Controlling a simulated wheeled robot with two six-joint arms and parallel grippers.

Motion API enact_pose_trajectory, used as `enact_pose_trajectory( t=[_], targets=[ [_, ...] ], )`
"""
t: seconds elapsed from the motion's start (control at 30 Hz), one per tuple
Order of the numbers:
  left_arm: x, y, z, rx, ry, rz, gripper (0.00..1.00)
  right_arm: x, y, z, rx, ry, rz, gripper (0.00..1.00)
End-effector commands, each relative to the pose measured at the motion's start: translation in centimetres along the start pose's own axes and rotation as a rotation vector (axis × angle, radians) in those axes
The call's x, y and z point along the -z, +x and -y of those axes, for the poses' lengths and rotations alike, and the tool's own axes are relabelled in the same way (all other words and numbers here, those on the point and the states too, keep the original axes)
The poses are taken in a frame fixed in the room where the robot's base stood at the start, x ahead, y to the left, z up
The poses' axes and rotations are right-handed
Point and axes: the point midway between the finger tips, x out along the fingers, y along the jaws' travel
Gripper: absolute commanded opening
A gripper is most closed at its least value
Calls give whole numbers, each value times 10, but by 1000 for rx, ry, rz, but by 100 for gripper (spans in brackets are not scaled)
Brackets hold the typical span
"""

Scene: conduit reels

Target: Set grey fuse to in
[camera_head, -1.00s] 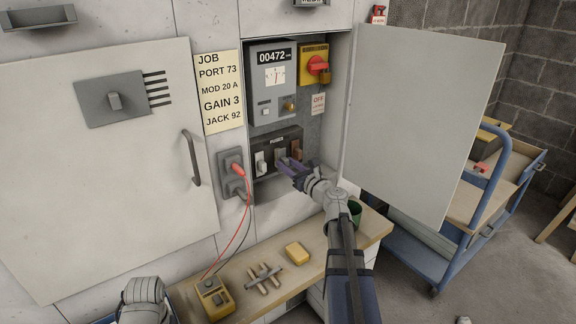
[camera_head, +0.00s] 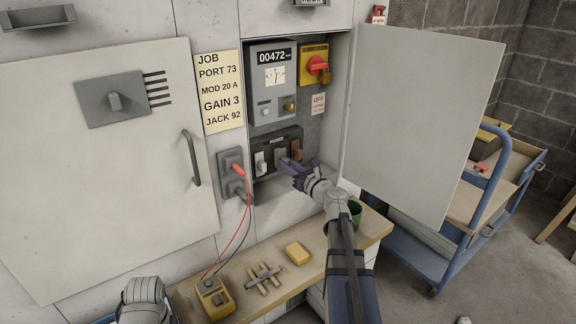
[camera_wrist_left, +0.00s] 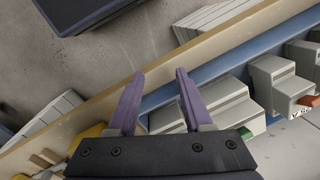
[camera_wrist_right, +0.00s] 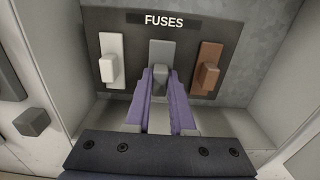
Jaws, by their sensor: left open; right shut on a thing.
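The grey fuse (camera_wrist_right: 160,53) sits in the middle of the FUSES panel (camera_wrist_right: 138,42), between a white fuse and a brown fuse. My right gripper (camera_wrist_right: 160,76) is shut on its lower knob, with one purple finger on each side. In the head view, my right gripper (camera_head: 288,165) reaches into the open cabinet and partly hides the grey fuse. My left gripper (camera_wrist_left: 160,76) is open and empty in the left wrist view, above the workbench edge and a blue tray of grey parts.
The white fuse (camera_wrist_right: 110,65) and brown fuse (camera_wrist_right: 207,68) stand close on either side. The open cabinet door (camera_head: 425,115) is to the right of my right arm. A red-and-black cabled plug (camera_head: 238,170) is at the left of the cabinet opening.

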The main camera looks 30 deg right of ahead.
Motion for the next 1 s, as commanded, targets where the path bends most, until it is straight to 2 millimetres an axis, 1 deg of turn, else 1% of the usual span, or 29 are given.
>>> enact_pose_trajectory(
  t=[0.5,0.57,0.73,1.0],
  targets=[
    [0,0,0,0,0,0,50,0,1,0,0,0,0,0],
    [0,0,0,0,0,0,50,0,5,0,-1,0,0,0],
    [0,0,0,0,0,0,50,0,28,1,-1,0,0,0],
    [0,0,0,0,0,0,50,0,28,0,0,1,1,0]
  ],
)
